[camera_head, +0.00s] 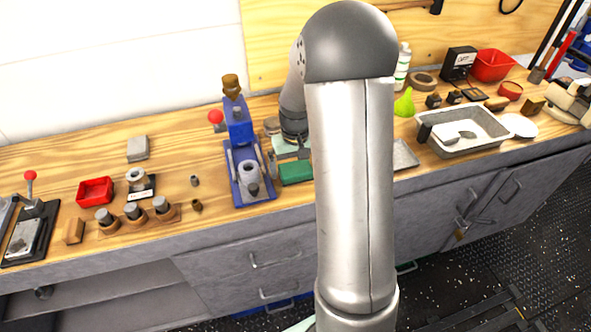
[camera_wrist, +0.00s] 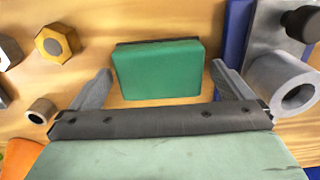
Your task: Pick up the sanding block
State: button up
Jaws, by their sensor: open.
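The sanding block appears to be the green block with a dark edge. It lies on the wooden bench in the wrist view (camera_wrist: 158,72) and shows just left of my arm in the head view (camera_head: 296,172). My gripper (camera_wrist: 161,68) is open, with one finger on each side of the block and a gap at both sides. The block is not gripped. In the head view my gripper (camera_head: 303,153) is partly hidden by my arm, just behind the block; its height above the bench is hard to tell.
A blue press (camera_head: 240,135) stands close left of the block; its grey cylinder (camera_wrist: 284,82) shows at right in the wrist view. A hex nut (camera_wrist: 57,41) and a small ring (camera_wrist: 41,110) lie on the other side. A grey tray (camera_head: 462,132) sits farther right.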

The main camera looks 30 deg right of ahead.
jog(key=shift+f, duration=0.5)
jog(key=c, duration=0.9)
jog(key=shift+c, duration=0.2)
jog(key=shift+r, duration=0.1)
